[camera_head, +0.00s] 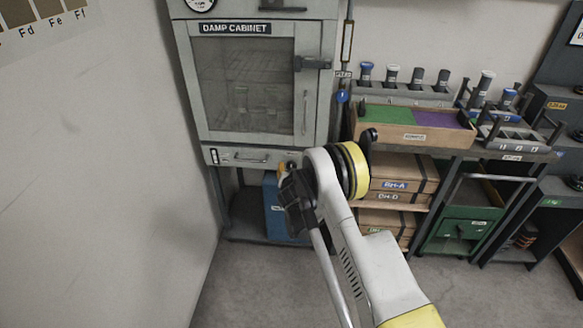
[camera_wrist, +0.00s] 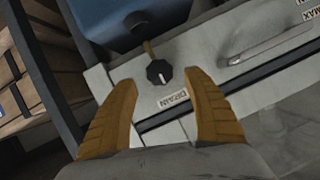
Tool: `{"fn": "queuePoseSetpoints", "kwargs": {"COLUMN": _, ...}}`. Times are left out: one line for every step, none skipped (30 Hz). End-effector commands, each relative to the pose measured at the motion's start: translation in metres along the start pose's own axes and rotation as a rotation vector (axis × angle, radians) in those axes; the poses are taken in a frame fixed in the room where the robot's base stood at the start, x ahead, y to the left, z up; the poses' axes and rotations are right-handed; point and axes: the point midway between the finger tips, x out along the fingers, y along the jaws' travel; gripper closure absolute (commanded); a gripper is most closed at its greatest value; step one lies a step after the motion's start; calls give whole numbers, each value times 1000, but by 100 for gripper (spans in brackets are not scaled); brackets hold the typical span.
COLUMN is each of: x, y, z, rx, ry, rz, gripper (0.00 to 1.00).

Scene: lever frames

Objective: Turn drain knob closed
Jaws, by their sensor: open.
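The drain knob (camera_wrist: 157,72) is a small black dial with a white pointer mark, on the grey lower panel. In the wrist view, the mark points roughly toward the label (camera_wrist: 172,98), which reads DRAIN upside down. A short brass pipe shows just beyond the knob. My gripper (camera_wrist: 158,80) is open, with one orange finger on each side of the knob in the picture; I cannot tell whether they touch it. In the head view, my gripper (camera_head: 281,170) is at the lower right of the damp cabinet (camera_head: 222,158), and my arm hides the knob.
A blue container (camera_head: 275,212) stands below the cabinet; it also shows in the wrist view (camera_wrist: 105,18). A drawer-like handle (camera_head: 245,157) is on the same panel. A shelf with boxes (camera_head: 400,187) stands to the right. The floor in front is clear.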

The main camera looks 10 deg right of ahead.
Motion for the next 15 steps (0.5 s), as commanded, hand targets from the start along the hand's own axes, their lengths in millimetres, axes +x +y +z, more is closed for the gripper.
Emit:
{"fn": "queuePoseSetpoints", "kwargs": {"x": -13, "y": 0, "z": 0, "rx": -1, "ry": 0, "rz": -1, "gripper": 41}}
{"fn": "queuePoseSetpoints", "kwargs": {"x": -20, "y": 0, "z": 0, "rx": -1, "ry": 0, "rz": -1, "gripper": 41}}
{"fn": "queuePoseSetpoints", "kwargs": {"x": -29, "y": -1, "z": 0, "rx": -1, "ry": -1, "rz": -1, "gripper": 41}}
{"fn": "queuePoseSetpoints", "kwargs": {"x": -36, "y": -1, "z": 0, "rx": -1, "ry": -1, "rz": -1, "gripper": 41}}
{"fn": "queuePoseSetpoints", "kwargs": {"x": -42, "y": -1, "z": 0, "rx": -1, "ry": -1, "rz": -1, "gripper": 41}}
{"fn": "queuePoseSetpoints", "kwargs": {"x": -50, "y": -1, "z": 0, "rx": -1, "ry": 0, "rz": -1, "gripper": 41}}
{"fn": "queuePoseSetpoints", "kwargs": {"x": -55, "y": 0, "z": 0, "rx": -1, "ry": 0, "rz": -1, "gripper": 41}}
{"fn": "queuePoseSetpoints", "kwargs": {"x": -60, "y": 0, "z": 0, "rx": -1, "ry": 0, "rz": -1, "gripper": 41}}
{"fn": "queuePoseSetpoints", "kwargs": {"x": -65, "y": 0, "z": 0, "rx": -1, "ry": 0, "rz": -1, "gripper": 41}}
{"fn": "queuePoseSetpoints", "kwargs": {"x": -69, "y": 0, "z": 0, "rx": -1, "ry": 0, "rz": -1, "gripper": 41}}
{"fn": "queuePoseSetpoints", "kwargs": {"x": -72, "y": 0, "z": 0, "rx": 0, "ry": 0, "rz": -1, "gripper": 41}}
{"fn": "queuePoseSetpoints", "kwargs": {"x": -75, "y": 0, "z": 0, "rx": 0, "ry": 0, "rz": -1, "gripper": 41}}
{"fn": "queuePoseSetpoints", "kwargs": {"x": -76, "y": 0, "z": 0, "rx": 0, "ry": 0, "rz": -1, "gripper": 41}}
{"fn": "queuePoseSetpoints", "kwargs": {"x": -78, "y": 0, "z": 0, "rx": 1, "ry": 0, "rz": -1, "gripper": 41}}
{"fn": "queuePoseSetpoints", "kwargs": {"x": -79, "y": 0, "z": 0, "rx": 0, "ry": 0, "rz": 0, "gripper": 41}}
